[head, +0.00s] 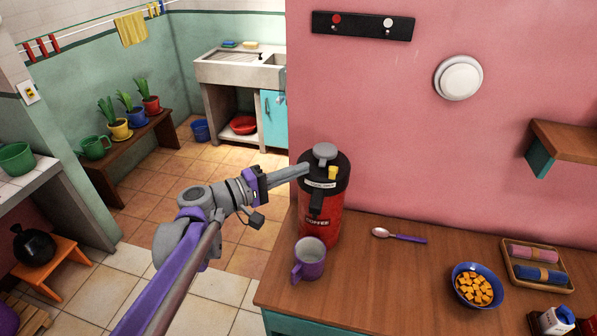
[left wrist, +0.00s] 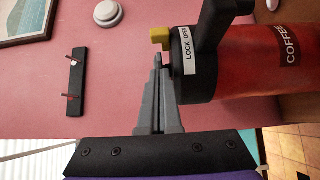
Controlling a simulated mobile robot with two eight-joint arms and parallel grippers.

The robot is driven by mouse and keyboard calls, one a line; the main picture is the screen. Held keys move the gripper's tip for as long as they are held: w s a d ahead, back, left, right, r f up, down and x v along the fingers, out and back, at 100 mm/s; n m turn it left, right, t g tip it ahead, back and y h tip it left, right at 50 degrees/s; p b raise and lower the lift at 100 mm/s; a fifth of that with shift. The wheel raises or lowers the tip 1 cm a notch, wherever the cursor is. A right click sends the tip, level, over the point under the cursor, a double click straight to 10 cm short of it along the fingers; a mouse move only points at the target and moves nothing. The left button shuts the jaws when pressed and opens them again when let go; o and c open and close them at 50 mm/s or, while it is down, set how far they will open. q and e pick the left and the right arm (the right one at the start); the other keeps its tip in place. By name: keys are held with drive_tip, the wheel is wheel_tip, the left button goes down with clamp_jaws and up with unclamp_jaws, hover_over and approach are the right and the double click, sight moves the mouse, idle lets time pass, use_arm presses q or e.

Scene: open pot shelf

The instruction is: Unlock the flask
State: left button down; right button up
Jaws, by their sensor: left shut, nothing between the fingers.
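The red flask (head: 312,225) with a black top and a COFFEE label stands upright on the wooden counter. Its yellow lock tab (head: 332,172) sticks up from the lid and appears nearer the OPEN end of the white LOCK/OPEN label (head: 319,184). The tab also shows in the left wrist view (left wrist: 160,38). My left gripper (head: 303,170) is shut and empty, its fingertips at the lid beside the tab. In the left wrist view the closed fingertips (left wrist: 158,62) are just below the tab; whether they touch it I cannot tell. My right gripper is not in view.
A purple mug (head: 309,261) stands close in front of the flask. A spoon (head: 399,236), a blue bowl (head: 477,286) of orange cubes and a tray (head: 539,265) of rolled cloths are farther right on the counter (head: 385,280). The pink wall (head: 400,130) rises behind the flask.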

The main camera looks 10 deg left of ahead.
use_arm(q)
drive_tip(key=b+v, duration=0.1)
drive_tip(key=v, duration=0.9)
drive_tip(key=s+d+f+m+g+y, duration=0.1)
drive_tip(key=s+d+f+g+y, duration=0.1)
drive_tip(key=s+d+f+g, duration=0.3)
drive_tip(key=s+d+f+m+y, duration=0.2)
drive_tip(key=s+d+f+y, duration=0.15)
drive_tip(key=f, duration=0.45)
drive_tip(key=s+a+f+m+g+y, duration=0.1)
drive_tip(key=s+a+f+m+y, duration=0.4)
drive_tip(key=s+f, duration=0.5)
drive_tip(key=s+a+y, duration=0.1)
drive_tip(key=y, duration=0.1)
drive_tip(key=shift+a+f+m+g+y, duration=0.2)
drive_tip(key=shift+f+m+g+y, duration=0.1)
drive_tip(key=shift+g+y, duration=0.1)
